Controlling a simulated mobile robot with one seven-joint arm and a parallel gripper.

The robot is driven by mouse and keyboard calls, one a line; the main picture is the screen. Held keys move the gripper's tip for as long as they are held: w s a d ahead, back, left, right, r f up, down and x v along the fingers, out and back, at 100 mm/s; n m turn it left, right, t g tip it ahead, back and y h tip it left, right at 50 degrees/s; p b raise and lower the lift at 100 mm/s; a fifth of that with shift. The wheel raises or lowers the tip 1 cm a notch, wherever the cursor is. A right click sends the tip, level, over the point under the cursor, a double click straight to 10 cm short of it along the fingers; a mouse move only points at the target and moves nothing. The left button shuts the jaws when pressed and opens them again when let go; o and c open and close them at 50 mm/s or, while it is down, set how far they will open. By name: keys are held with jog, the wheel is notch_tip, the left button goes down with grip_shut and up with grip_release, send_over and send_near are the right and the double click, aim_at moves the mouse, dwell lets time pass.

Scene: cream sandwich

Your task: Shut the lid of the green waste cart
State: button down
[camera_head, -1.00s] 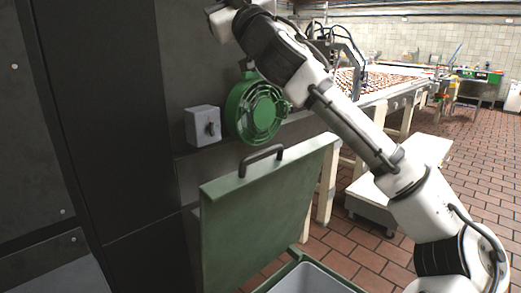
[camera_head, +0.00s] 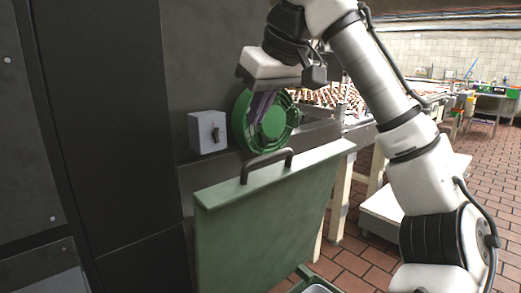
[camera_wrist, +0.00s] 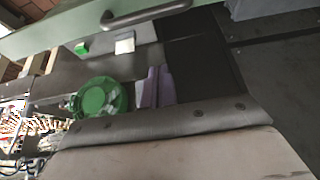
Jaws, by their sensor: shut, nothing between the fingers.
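The green lid (camera_head: 265,220) of the waste cart stands open and upright in the head view. Its dark bar handle (camera_head: 267,163) is on the top edge, and the handle also shows at the top of the wrist view (camera_wrist: 145,15). Only a small corner of the cart's green rim (camera_head: 303,272) shows at the bottom edge. My gripper (camera_head: 258,110) points down above the lid's handle, apart from it as far as I can see. Its purple fingers are together and empty; they also show in the wrist view (camera_wrist: 154,88).
A green round fan-like cover (camera_head: 270,128) and a grey switch box (camera_head: 207,132) are on the dark machine wall behind the lid. A white low platform (camera_head: 385,213) and a long conveyor table (camera_head: 345,105) stand to the right. Tiled floor is open at far right.

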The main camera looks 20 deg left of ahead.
aim_at(256, 159)
jog(key=shift+w+a+f+b, duration=0.15)
jog(key=shift+a+f+b, duration=0.1)
jog(key=shift+f, duration=2.1)
jog(key=shift+w+a+f+b, duration=0.1)
jog(key=shift+f+b, duration=0.15)
jog(key=shift+f, duration=2.1)
jog(key=shift+s, duration=0.1)
